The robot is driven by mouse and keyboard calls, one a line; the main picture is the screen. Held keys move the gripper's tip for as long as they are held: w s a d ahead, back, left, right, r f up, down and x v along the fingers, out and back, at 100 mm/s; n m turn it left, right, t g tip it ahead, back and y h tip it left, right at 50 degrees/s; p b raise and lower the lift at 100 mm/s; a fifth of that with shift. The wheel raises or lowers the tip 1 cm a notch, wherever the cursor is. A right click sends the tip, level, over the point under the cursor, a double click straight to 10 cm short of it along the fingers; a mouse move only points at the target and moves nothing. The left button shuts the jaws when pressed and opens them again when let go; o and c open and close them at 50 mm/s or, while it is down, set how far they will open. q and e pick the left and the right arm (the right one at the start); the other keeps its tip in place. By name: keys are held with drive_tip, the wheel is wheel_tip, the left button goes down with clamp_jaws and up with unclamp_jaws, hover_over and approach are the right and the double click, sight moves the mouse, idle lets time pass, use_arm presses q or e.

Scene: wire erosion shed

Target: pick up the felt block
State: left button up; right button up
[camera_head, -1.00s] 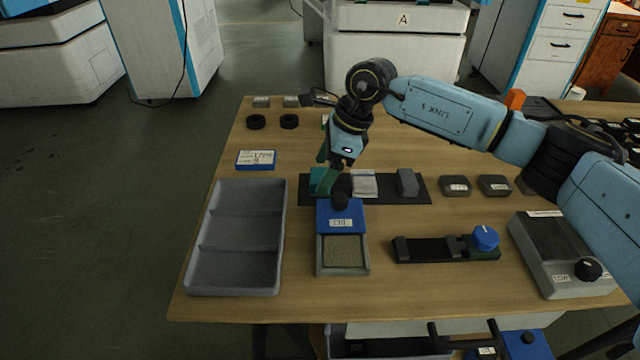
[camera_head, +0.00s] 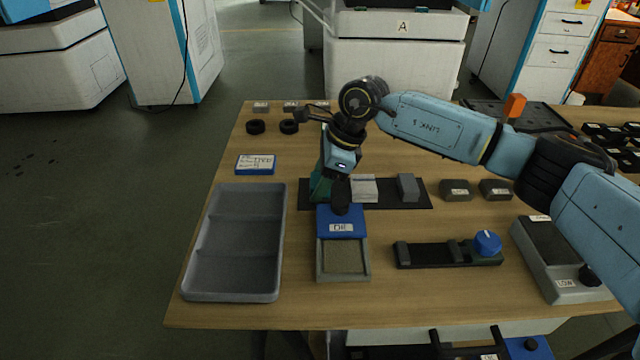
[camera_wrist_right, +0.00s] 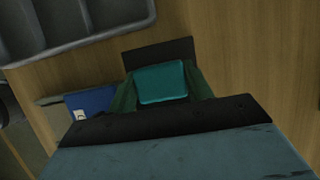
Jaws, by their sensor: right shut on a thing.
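The felt block appears to be the teal block (camera_wrist_right: 162,82), which shows between the green fingers in the right wrist view. My right gripper (camera_wrist_right: 160,90) is shut on it, with a finger against each side. In the head view my right gripper (camera_head: 322,188) points down at the left end of the black mat (camera_head: 393,202), and its fingers mostly hide the block. The block is at or just above the mat; I cannot tell whether it touches. My left gripper is not in view.
A white block (camera_head: 364,190) and a grey block (camera_head: 408,187) stand on the mat. A blue-lidded box (camera_head: 341,222) with a black knob is close in front of the gripper. A grey compartment tray (camera_head: 235,240) is at left. A black fixture (camera_head: 425,255) stands at right.

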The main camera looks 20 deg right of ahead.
drive_tip(key=shift+r, duration=0.1)
drive_tip(key=shift+r, duration=0.25)
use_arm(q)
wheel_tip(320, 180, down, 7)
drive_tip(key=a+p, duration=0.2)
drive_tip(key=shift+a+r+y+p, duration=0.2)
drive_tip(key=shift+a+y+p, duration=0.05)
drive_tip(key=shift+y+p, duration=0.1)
use_arm(e)
wheel_tip(320, 180, up, 9)
drive_tip(key=shift+r, duration=0.2)
drive_tip(key=o, duration=0.4)
drive_tip(key=c, duration=0.3)
